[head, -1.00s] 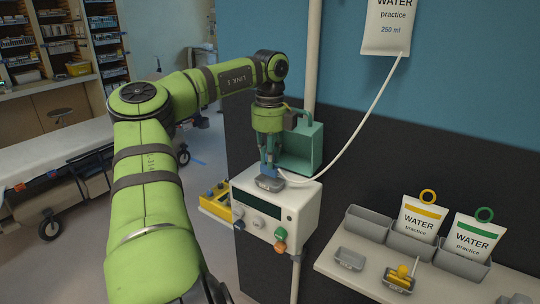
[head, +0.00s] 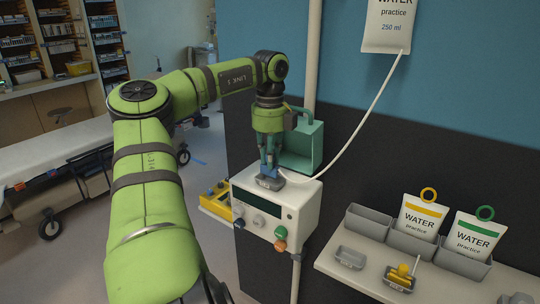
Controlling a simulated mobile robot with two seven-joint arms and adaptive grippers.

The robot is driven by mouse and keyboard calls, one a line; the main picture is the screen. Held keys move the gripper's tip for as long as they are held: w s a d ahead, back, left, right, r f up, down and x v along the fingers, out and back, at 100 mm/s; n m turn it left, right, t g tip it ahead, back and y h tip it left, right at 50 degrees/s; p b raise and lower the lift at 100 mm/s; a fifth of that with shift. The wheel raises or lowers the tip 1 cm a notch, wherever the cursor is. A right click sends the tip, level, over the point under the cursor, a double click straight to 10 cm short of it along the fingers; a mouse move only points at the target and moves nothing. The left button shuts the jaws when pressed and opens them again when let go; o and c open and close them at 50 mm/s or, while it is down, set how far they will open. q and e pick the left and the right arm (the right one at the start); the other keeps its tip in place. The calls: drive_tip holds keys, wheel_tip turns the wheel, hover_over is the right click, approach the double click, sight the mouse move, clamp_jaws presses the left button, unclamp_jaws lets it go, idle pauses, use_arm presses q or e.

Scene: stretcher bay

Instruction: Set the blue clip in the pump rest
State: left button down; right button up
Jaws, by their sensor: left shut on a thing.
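My left gripper (head: 269,166) points down over the top of the white pump (head: 300,207). It is shut on the blue clip (head: 269,173), of which only a little shows between the fingers. The grey pump rest (head: 269,184) is on the pump's top, directly under the fingertips. The clip is at or in the rest; I cannot tell whether it touches the bottom. The white tube runs to the same spot from the hanging water bag (head: 389,26). My right gripper is not in view.
A teal box (head: 302,147) stands close behind the gripper, beside the pole (head: 313,66). A yellow tray (head: 216,199) is left of the pump. The shelf (head: 378,278) at right holds grey bins, two water pouches, an empty grey rest (head: 351,257) and a yellow clip (head: 402,276).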

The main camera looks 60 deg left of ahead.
use_arm(q)
drive_tip(key=shift+f+b, duration=1)
drive_tip(key=shift+f, duration=0.35)
idle(1.5)
idle(0.3)
drive_tip(key=c, duration=1)
unclamp_jaws()
drive_tip(key=shift+c, duration=0.2)
drive_tip(key=shift+o, duration=0.4)
drive_tip(key=o, duration=0.4)
drive_tip(key=shift+r, duration=0.1)
drive_tip(key=shift+r+p, duration=3.6)
drive_tip(key=shift+r, duration=0.6)
